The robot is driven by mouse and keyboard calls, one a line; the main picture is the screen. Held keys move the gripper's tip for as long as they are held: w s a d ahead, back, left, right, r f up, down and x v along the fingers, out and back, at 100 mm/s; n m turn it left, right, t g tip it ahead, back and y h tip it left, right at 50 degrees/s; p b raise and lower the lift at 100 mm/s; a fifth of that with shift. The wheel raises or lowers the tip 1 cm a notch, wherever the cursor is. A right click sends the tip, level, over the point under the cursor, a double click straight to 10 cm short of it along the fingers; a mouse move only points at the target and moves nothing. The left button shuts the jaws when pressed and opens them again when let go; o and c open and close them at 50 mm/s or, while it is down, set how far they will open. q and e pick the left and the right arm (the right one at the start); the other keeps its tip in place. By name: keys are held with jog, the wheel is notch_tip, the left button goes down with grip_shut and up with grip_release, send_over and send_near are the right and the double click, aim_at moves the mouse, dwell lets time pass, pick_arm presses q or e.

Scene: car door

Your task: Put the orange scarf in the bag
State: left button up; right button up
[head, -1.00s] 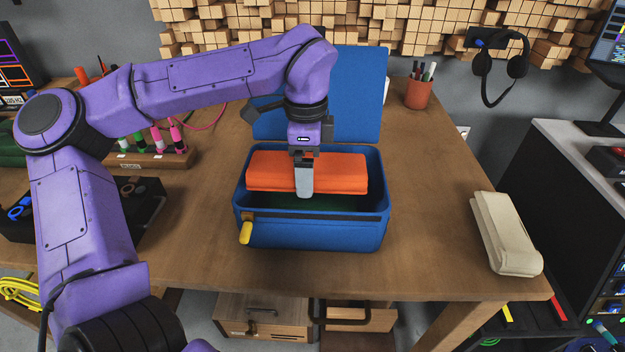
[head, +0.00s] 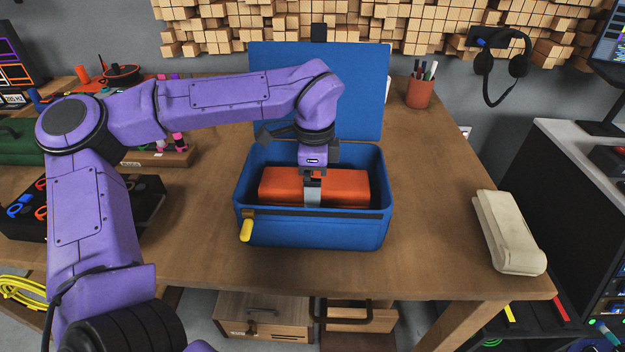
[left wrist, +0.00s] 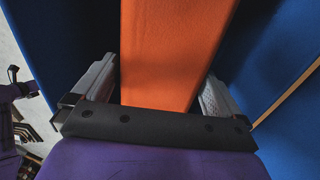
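The orange scarf (head: 279,186) is a folded, box-like block inside the open blue bag (head: 286,231), below the rim. Its lower part is hidden by the bag's front wall. The bag's lid (head: 356,85) stands upright at the back. My left gripper (head: 313,192) points down into the bag, with one finger in front of the scarf. My right gripper is out of view.
A yellow tab (head: 246,230) hangs at the bag's front left. A beige case (head: 507,233) lies at the table's right edge. A pen cup (head: 420,93) stands behind right. A black organizer (head: 95,222) is at left. The table right of the bag is clear.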

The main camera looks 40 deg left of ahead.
pick_arm(q)
jog(key=shift+r+p, duration=0.45)
notch_tip(320, 180, up, 12)
jog(key=shift+f+p, duration=0.15)
jog(key=shift+p, duration=0.3)
